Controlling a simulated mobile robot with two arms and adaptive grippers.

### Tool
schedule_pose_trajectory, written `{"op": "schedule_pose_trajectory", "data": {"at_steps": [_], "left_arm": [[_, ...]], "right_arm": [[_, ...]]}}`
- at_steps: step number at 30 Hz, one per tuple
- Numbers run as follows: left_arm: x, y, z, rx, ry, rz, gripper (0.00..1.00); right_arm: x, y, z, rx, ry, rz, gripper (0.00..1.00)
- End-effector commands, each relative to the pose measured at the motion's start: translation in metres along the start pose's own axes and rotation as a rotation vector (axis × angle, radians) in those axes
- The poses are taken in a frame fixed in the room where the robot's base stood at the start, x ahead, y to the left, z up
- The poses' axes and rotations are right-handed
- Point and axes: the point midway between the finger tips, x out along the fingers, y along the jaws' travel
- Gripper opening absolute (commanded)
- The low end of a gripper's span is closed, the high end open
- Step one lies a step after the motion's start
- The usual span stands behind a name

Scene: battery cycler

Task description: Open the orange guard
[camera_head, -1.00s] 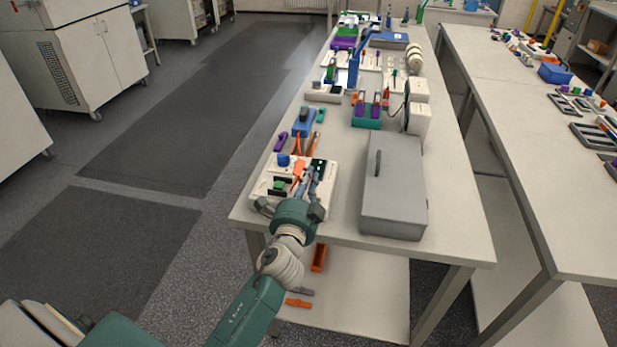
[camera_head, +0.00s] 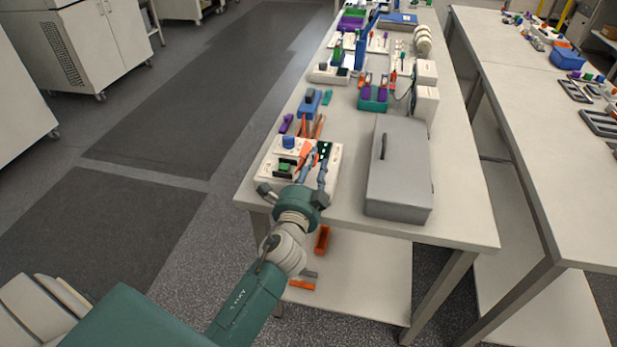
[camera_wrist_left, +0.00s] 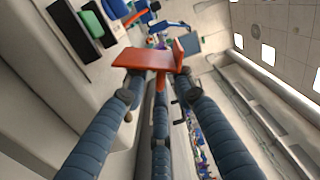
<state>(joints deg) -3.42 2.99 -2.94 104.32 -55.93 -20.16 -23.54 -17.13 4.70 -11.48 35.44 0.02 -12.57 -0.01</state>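The orange guard (camera_head: 306,158) is a small plate on the white cycler box (camera_head: 270,178) at the near left corner of the table. It also shows in the left wrist view (camera_wrist_left: 143,60) as a flat plate with an upright flange. My left gripper (camera_head: 315,166) is just in front of and to the right of the guard. In the left wrist view its blue fingers (camera_wrist_left: 158,90) are spread apart, with their tips close under the guard. Whether any tip touches it I cannot tell. My right gripper is out of view.
A blue knob (camera_head: 289,142) and a green part (camera_head: 284,166) are on the box left of the guard. A grey case (camera_head: 402,165) stands to the right. Tools and a blue block (camera_head: 309,104) lie behind.

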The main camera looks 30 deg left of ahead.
Motion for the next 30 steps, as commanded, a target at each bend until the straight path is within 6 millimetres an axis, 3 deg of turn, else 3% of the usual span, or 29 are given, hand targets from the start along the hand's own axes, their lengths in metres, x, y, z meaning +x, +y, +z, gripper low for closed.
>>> {"op": "schedule_pose_trajectory", "data": {"at_steps": [9, 15, 30], "left_arm": [[-0.068, 0.002, 0.001, -0.003, -0.002, 0.004, 0.26], [-0.097, 0.001, 0.001, -0.003, -0.002, 0.001, 0.26], [-0.106, 0.000, 0.000, 0.001, 0.000, -0.001, 0.26]], "right_arm": [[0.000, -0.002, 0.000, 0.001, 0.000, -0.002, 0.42], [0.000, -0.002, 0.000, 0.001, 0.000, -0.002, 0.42], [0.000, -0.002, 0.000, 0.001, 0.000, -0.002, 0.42]]}}
